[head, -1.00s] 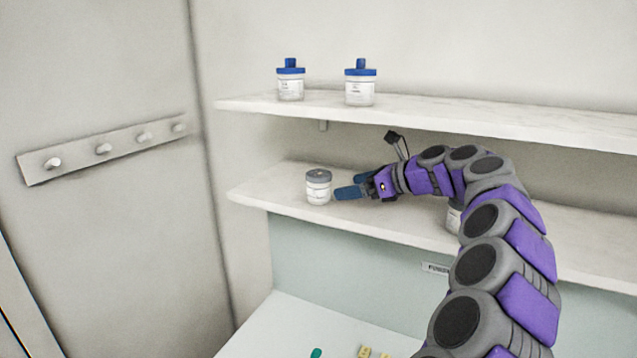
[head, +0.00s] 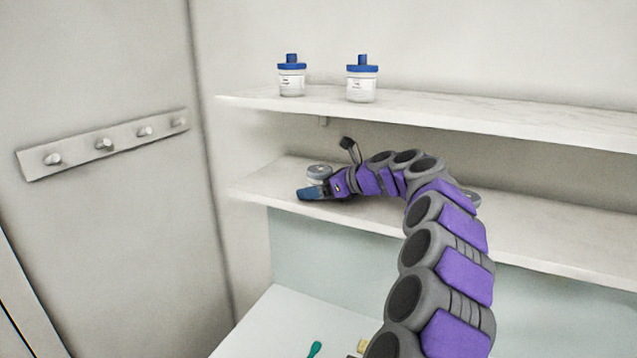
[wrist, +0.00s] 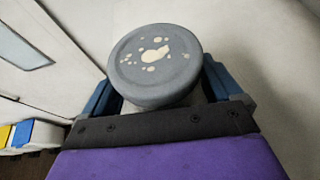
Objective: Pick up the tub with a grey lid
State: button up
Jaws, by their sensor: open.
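The tub with a grey lid (head: 319,171) stands upright on the lower shelf (head: 262,188), near its left end. In the wrist view its round grey lid (wrist: 155,58) has pale blotches on top. My gripper (head: 312,190) is at the tub, with its near finger in front of the tub's body and hiding most of it. In the wrist view the blue fingers lie on either side of the tub, which sits between them. The jaws are open. I cannot tell whether either finger touches the tub.
Two white jars with blue lids (head: 291,76) (head: 362,79) stand on the upper shelf (head: 430,108) above. Another grey-lidded container (head: 472,198) is partly hidden behind my arm on the lower shelf. A peg rail (head: 104,145) is on the left wall. A green item (head: 314,349) lies on the lower surface.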

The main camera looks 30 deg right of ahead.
aim_at(319, 178)
jog(key=shift+s+r, duration=0.1)
jog(key=shift+s, duration=0.1)
jog(key=shift+c, duration=0.6)
jog(key=shift+w+d, duration=0.1)
jog(key=shift+d, duration=0.3)
jog(key=c, duration=0.6)
jog(key=shift+a, duration=0.2)
jog(key=c, duration=0.5)
jog(key=shift+c, duration=0.2)
jog(key=shift+r, duration=1.75)
jog(key=shift+s+a, duration=1.05)
jog(key=shift+s, duration=0.25)
jog(key=s+a+r+b, duration=0.1)
jog(key=s+a, duration=0.7)
jog(key=s, duration=0.1)
jog(key=shift+s+a+r+b, duration=0.2)
jog(key=shift+b, duration=0.15)
